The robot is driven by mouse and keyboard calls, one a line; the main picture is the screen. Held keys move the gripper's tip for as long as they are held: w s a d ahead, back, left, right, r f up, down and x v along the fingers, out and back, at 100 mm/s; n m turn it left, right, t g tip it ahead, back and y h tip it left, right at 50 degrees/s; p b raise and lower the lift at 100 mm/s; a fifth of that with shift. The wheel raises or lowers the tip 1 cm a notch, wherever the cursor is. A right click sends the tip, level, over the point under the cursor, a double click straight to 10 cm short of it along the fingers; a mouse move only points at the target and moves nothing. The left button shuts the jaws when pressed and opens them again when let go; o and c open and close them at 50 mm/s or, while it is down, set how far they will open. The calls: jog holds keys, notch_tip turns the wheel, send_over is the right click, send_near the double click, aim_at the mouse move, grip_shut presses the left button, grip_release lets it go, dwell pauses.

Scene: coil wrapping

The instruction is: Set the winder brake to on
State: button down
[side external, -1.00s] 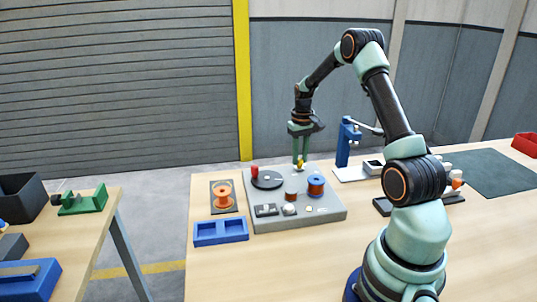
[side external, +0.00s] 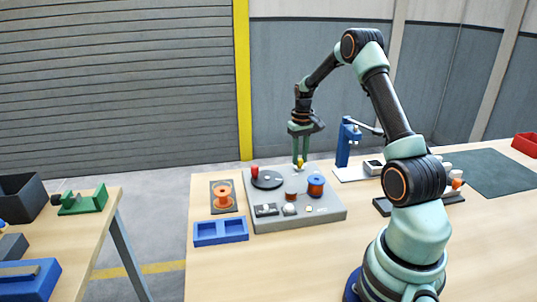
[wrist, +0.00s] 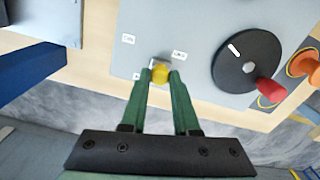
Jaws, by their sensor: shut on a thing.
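The winder is a grey panel (side external: 325,213) on the wooden table, with a black disc (side external: 267,180) that carries a red knob (side external: 254,170). The brake's yellow knob (wrist: 160,72) is at the panel's far edge. My gripper (wrist: 158,77) points down and its green fingers are shut on the yellow knob, one on each side. Small white labels (wrist: 128,39) lie on the panel around the knob; their words are too small to read for sure. The lever's base is partly hidden by the knob and fingers.
A blue spool (side external: 316,186) and a copper-brown spool (side external: 291,195) stand on the panel. An orange spool (side external: 222,197) sits on a dark plate to its left. A blue tray (side external: 221,231) lies in front. A blue press-like stand (side external: 343,143) rises close right of my gripper.

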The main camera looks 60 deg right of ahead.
aim_at(309, 169)
jog(key=shift+s+d+r, duration=0.1)
jog(key=shift+s+d, duration=1.2)
jog(key=shift+d, duration=0.05)
jog(key=c, duration=0.7)
grip_release()
jog(key=shift+o, duration=0.2)
jog(key=shift+r, duration=0.25)
notch_tip(309, 169, up, 12)
jog(key=shift+f, duration=0.25)
